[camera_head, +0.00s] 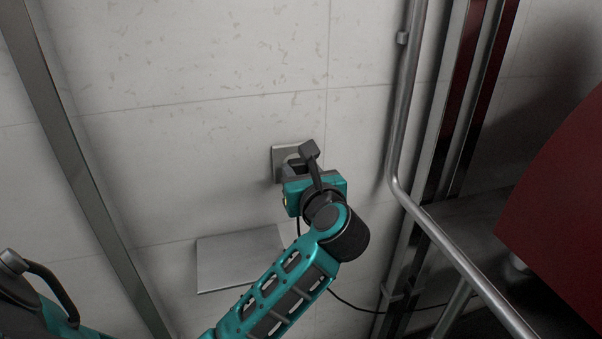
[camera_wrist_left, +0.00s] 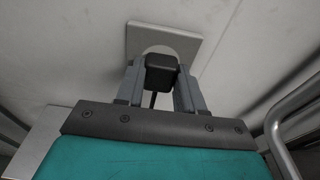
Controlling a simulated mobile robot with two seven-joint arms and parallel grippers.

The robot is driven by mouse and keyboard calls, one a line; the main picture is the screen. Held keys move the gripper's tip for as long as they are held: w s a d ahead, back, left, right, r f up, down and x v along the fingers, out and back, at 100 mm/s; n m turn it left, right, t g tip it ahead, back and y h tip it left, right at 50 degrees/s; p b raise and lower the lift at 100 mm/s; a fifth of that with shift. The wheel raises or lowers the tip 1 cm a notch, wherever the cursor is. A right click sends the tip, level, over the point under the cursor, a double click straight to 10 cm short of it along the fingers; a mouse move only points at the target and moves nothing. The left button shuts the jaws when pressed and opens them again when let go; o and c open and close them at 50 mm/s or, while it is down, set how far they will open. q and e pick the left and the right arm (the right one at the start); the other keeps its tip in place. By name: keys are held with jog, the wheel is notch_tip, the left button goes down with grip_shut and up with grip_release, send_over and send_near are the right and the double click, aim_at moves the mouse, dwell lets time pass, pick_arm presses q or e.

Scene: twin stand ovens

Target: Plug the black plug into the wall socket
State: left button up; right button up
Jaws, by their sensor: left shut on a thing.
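The wall socket (camera_head: 278,162) is a square grey plate on the pale tiled wall. It also shows in the left wrist view (camera_wrist_left: 187,43), with a round recess. My left gripper (camera_head: 291,168) is right at the socket. In the left wrist view its fingers (camera_wrist_left: 158,82) are shut on the black plug (camera_wrist_left: 160,70), a dark block in front of the round recess. I cannot tell whether the plug's pins are in the socket. A dark cord hangs from the plug between the fingers. In the head view the gripper mostly hides the plug. My right gripper is not in view.
A flat grey metal plate (camera_head: 235,262) sits below the socket. A bent metal pipe (camera_head: 399,120) and a dark upright frame (camera_head: 440,130) stand right of my arm. A red panel (camera_head: 560,200) is at far right. The wall left of the socket is clear.

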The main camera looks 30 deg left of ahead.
pick_arm(q)
jog(key=shift+w+a, duration=0.25)
jog(key=shift+a, duration=0.05)
jog(key=o, duration=1.2)
jog(key=shift+o, duration=0.2)
jog(key=shift+d, duration=0.1)
